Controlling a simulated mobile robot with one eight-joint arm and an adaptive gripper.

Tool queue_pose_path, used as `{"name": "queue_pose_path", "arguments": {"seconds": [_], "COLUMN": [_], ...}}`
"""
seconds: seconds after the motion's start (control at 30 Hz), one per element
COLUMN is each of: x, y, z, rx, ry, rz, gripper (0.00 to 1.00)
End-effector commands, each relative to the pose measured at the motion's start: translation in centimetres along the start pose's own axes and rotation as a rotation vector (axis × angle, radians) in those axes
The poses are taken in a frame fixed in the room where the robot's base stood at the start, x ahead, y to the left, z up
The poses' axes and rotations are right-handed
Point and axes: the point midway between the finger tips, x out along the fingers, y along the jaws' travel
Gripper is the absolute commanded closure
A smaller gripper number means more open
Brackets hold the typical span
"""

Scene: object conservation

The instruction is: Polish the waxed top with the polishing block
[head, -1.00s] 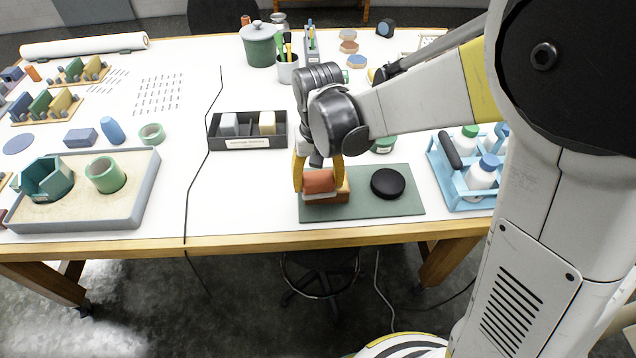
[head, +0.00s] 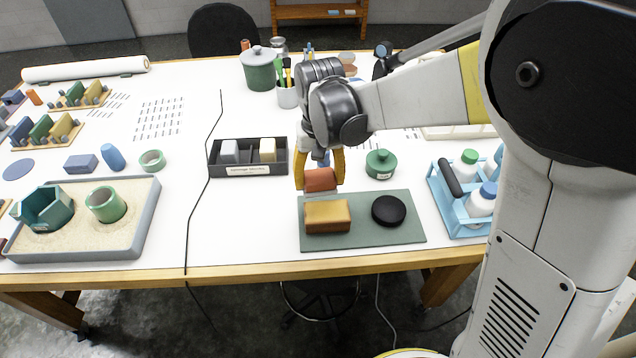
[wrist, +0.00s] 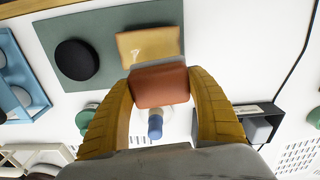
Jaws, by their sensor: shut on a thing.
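My gripper (head: 320,182) is shut on a reddish-brown polishing block (head: 320,179), one finger on each side. In the wrist view, the polishing block (wrist: 160,86) sits between the yellow fingers (wrist: 161,92). The wooden piece with the waxed top (head: 327,213) lies on the green mat (head: 365,236), its yellowish, glossy upper face in plain view. The held block is just behind it in the head view and looks raised and apart from it. The wrist view shows part of the waxed top (wrist: 148,44) beyond the held block. The held block's underside is hidden.
A black round puck (head: 388,210) lies on the mat, right of the wooden piece. A blue bottle carrier (head: 449,207) is at right, a black divided box (head: 279,169) at left. A blue-topped item (wrist: 155,127) is near the fingers.

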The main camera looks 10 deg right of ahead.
Motion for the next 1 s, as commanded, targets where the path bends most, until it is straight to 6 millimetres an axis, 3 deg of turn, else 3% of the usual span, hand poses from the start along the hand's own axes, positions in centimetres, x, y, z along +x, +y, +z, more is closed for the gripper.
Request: {"name": "queue_pose_path", "arguments": {"seconds": [0.4,1.0], "x": [-3.7,-3.8], "y": [0.4,0.5], "z": [-0.6,-0.6], "rx": [0.0,0.001], "ry": [0.0,0.0], "rz": [0.0,0.0], "gripper": [0.63,0.63]}}
